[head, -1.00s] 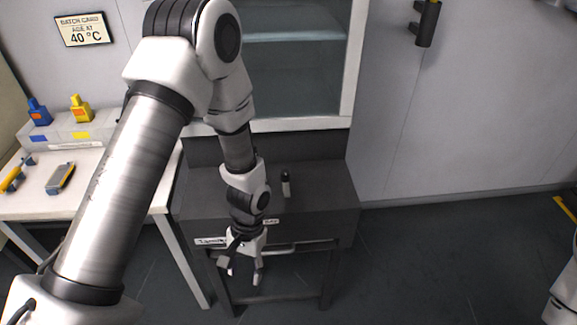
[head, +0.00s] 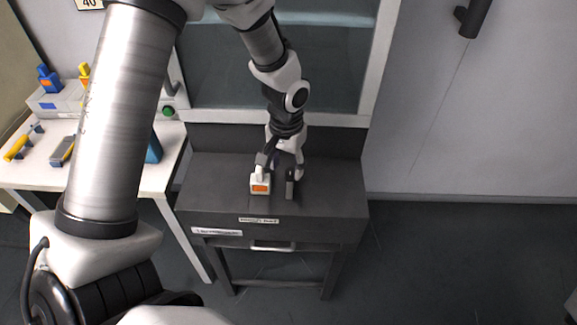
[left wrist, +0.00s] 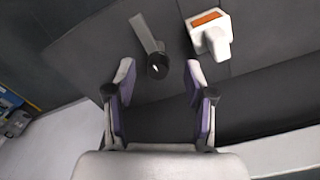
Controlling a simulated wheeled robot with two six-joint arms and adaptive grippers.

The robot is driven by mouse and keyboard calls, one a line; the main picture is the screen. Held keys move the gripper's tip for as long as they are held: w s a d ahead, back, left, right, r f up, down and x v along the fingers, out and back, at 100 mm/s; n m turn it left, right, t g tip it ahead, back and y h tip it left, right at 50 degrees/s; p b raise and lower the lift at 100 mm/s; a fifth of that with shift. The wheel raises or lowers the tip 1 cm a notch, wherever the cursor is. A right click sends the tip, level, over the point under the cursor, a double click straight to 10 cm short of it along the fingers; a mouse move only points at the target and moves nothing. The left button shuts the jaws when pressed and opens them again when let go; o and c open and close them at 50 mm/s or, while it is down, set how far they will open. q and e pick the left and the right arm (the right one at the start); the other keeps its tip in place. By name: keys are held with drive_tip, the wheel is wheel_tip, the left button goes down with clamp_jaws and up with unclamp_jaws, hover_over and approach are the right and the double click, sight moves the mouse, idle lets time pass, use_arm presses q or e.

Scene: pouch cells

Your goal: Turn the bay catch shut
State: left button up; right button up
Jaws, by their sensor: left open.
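The bay catch shows in the left wrist view as a flat grey lever (left wrist: 145,34) joined to a round black post (left wrist: 157,66) on the dark bench top. In the head view the catch (head: 290,189) is a small dark bar partly hidden by my gripper. My left gripper (head: 284,168) is above the bench top, pointing down. Its fingers are open, and in the left wrist view they stand either side of the post's line, with no clear contact. A white block with an orange label (head: 260,184) stands just left of the catch; it also shows in the left wrist view (left wrist: 211,38).
The dark bench (head: 335,205) has a front handle (head: 272,247) and a glazed opening (head: 270,75) behind it. A white table (head: 100,180) at left carries blue and yellow items. Floor to the right is clear.

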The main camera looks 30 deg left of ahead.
sight(291, 170)
use_arm(q)
drive_tip(key=w+f, duration=0.2)
drive_tip(key=f, duration=0.1)
drive_tip(key=shift+f, duration=0.1)
drive_tip(key=shift+s+r, duration=0.15)
drive_tip(key=shift+r, duration=0.05)
drive_tip(key=shift+s+r, duration=0.15)
drive_tip(key=shift+s, duration=0.15)
drive_tip(key=shift+c, duration=1.1)
drive_tip(key=c, duration=0.6)
drive_tip(key=shift+w, duration=0.1)
clamp_jaws()
use_arm(e)
drive_tip(key=shift+w+f, duration=0.2)
drive_tip(key=shift+w, duration=0.35)
